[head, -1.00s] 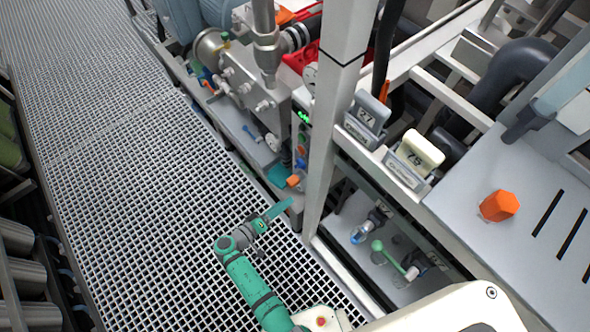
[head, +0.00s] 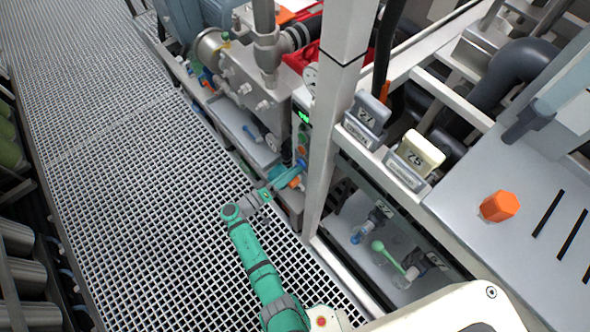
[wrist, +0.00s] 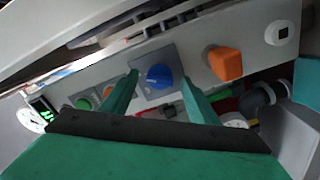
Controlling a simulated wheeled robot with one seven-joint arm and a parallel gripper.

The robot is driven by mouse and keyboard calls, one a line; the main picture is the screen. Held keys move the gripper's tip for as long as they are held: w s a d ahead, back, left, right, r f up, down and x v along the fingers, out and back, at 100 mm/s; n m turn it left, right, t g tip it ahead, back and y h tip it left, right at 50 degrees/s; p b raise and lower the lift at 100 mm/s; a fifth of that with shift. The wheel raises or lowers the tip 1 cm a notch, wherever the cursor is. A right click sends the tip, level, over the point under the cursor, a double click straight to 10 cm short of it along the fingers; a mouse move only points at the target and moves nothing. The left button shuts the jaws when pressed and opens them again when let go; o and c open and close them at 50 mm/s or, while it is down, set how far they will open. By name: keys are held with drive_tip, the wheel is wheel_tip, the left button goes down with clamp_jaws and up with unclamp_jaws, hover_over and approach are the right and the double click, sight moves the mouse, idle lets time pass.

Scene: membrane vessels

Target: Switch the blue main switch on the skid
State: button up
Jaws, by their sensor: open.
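The blue main switch (wrist: 159,76) is a round knob on a square grey plate on the skid's panel. In the wrist view it shows between and beyond the two green fingers of my gripper (wrist: 160,90). The fingers are apart, with the left one by the plate's left edge and the right one to the right of the knob. I cannot tell whether either finger touches it. In the head view my gripper (head: 289,175) is at the panel's lower end, and the switch is hard to make out there.
An orange knob (wrist: 225,63) sticks out just right of the switch. A green button (wrist: 83,103) and a lit green display (wrist: 42,107) are to its left. In the head view a grey upright post (head: 328,130) stands right beside the gripper. The grating walkway (head: 130,190) is clear.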

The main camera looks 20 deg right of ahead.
drive_tip(key=shift+x, duration=0.95)
drive_tip(key=c, duration=1.1)
drive_tip(key=shift+o, duration=0.3)
